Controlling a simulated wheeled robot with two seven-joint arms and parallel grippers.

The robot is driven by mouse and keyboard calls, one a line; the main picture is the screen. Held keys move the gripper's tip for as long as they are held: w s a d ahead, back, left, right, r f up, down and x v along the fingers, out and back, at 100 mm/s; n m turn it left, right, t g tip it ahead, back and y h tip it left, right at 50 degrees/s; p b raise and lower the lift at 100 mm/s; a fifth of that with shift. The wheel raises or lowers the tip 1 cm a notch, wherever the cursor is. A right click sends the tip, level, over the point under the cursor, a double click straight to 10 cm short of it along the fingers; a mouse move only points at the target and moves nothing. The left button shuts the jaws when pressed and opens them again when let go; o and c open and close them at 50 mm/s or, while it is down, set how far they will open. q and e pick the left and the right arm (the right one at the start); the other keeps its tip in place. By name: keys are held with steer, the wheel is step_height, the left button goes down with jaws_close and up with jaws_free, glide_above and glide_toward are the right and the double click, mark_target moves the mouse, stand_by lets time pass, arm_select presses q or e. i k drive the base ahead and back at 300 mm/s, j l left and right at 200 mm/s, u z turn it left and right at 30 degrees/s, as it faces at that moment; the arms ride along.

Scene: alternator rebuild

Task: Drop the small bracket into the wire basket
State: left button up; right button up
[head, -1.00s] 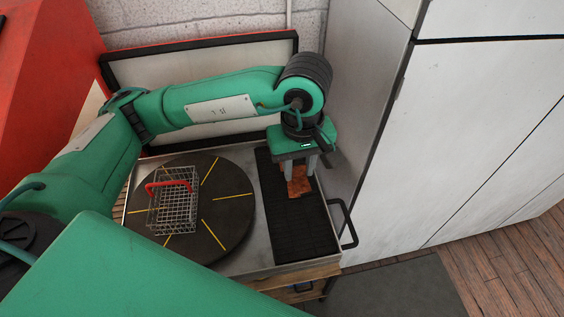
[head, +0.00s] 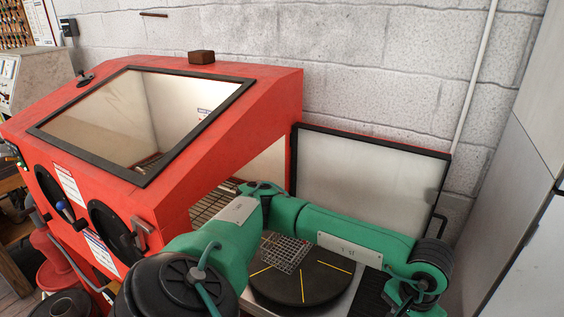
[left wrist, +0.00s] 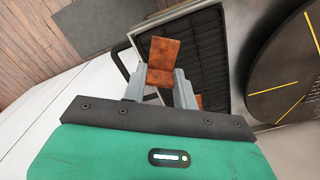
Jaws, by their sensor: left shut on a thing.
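The small bracket (left wrist: 160,62) is a rusty orange-brown, bent plate. It sits between the fingers of my left gripper (left wrist: 157,84), which is shut on it over the side of the black ribbed mat (left wrist: 210,50). The wire basket (head: 285,254) stands on the dark turntable, left of my left gripper, partly hidden behind my left arm. My right gripper is in neither view.
The round black turntable (head: 325,283) has yellow lines and also shows in the left wrist view (left wrist: 275,65). A red blasting cabinet (head: 215,125) with a window stands at the left. A framed pale panel (head: 365,180) stands behind my arm, and a white cabinet (head: 530,200) at the right.

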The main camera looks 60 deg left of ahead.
mark_target(274, 257)
steer(key=k+l+u, duration=0.15)
steer(key=l+u, duration=0.15)
steer(key=k+l+u, duration=0.3)
steer(key=j+u, duration=0.45)
steer(key=i+j+u, duration=0.15)
steer(key=u, duration=0.35)
